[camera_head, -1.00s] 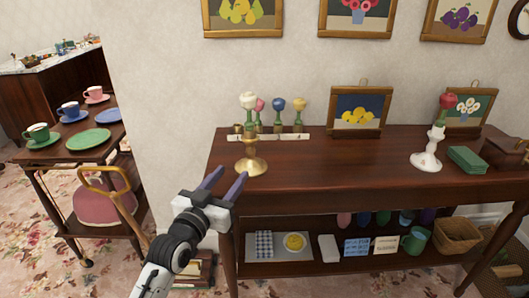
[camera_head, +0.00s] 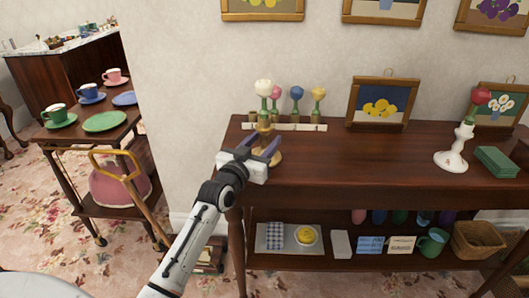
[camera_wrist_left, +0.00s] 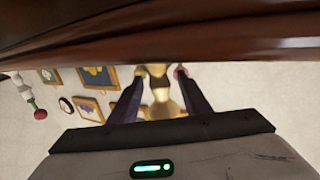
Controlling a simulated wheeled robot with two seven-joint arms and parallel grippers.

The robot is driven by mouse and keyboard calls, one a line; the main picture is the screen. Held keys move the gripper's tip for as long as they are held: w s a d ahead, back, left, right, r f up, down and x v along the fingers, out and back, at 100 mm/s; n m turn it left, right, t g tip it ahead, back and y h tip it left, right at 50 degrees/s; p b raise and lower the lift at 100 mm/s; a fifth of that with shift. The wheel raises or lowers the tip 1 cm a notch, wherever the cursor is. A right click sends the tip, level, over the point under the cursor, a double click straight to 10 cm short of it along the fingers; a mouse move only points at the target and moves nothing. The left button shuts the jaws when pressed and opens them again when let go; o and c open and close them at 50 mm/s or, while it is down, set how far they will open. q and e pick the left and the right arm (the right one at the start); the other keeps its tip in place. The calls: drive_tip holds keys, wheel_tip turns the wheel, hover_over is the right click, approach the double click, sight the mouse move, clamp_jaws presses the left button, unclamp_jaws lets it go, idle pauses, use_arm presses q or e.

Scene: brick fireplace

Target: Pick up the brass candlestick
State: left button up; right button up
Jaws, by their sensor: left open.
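The brass candlestick (camera_head: 276,159) stands upright near the left end of the dark wooden table (camera_head: 335,165), with a white tulip-like flower (camera_head: 264,87) in its top. My left gripper (camera_head: 267,141) is at the candlestick, open, and hides part of its stem in the head view. In the left wrist view, the candlestick (camera_wrist_left: 160,92) shows between the two spread fingers of the gripper (camera_wrist_left: 160,88). I cannot tell whether either finger touches it. My right gripper is in neither view.
A white-fronted rack with several flowers in brass holders (camera_head: 300,127) stands close behind the candlestick. A framed lemon picture (camera_head: 380,104) and a white candlestick (camera_head: 452,150) stand farther right. The table's middle is clear. A tea cart (camera_head: 60,150) is at the left.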

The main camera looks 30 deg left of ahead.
use_arm(q)
drive_tip(key=shift+w, duration=0.15)
clamp_jaws()
idle(1.3)
drive_tip(key=shift+r, duration=0.4)
